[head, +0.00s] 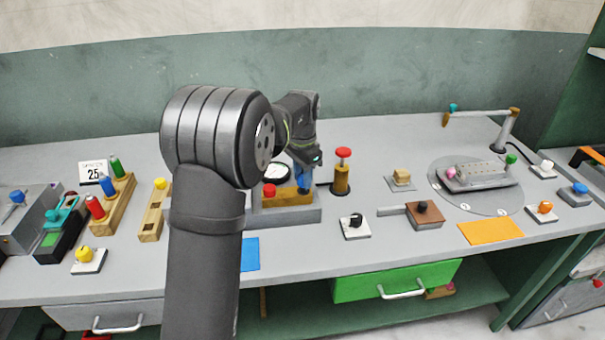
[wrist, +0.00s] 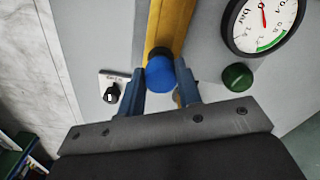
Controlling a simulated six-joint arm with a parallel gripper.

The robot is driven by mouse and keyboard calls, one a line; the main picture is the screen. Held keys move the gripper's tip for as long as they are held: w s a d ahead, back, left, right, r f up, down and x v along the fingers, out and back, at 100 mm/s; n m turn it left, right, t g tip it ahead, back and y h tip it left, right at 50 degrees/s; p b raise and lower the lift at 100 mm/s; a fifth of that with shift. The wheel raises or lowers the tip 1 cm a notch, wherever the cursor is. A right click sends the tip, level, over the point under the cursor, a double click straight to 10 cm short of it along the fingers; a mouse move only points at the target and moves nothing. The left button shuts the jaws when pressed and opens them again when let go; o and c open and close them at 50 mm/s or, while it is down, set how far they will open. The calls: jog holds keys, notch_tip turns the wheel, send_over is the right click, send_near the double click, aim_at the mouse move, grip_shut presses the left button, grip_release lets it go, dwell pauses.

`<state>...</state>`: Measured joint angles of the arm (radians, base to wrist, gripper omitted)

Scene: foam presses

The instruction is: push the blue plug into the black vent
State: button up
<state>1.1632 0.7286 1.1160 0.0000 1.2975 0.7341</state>
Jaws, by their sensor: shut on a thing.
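The blue plug (wrist: 160,72) sits between the two blue fingers of my gripper (wrist: 160,86) in the wrist view. My gripper is shut on it, at the yellow block. In the head view my gripper (head: 303,178) is low, over the right end of the yellow-brown block (head: 290,199); the plug cannot be told from the blue fingers there. A small dark patch (wrist: 159,52) shows just beyond the plug in the wrist view; I cannot tell whether it is the black vent. How deep the plug sits is hidden.
A red knob (head: 269,189) is on the block's left part. A red-topped post (head: 342,170) stands close right of my gripper. A round gauge (wrist: 263,20) and a green knob (wrist: 238,77) lie beside the block. A black-knobbed switch (head: 355,224) is in front.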

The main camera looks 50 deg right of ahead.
jog(key=shift+f, duration=1.15)
jog(key=o, duration=1.1)
jog(key=shift+c, duration=0.2)
notch_tip(320, 180, up, 17)
jog(key=shift+r, duration=0.15)
notch_tip(320, 180, down, 18)
jog(key=shift+r, duration=0.5)
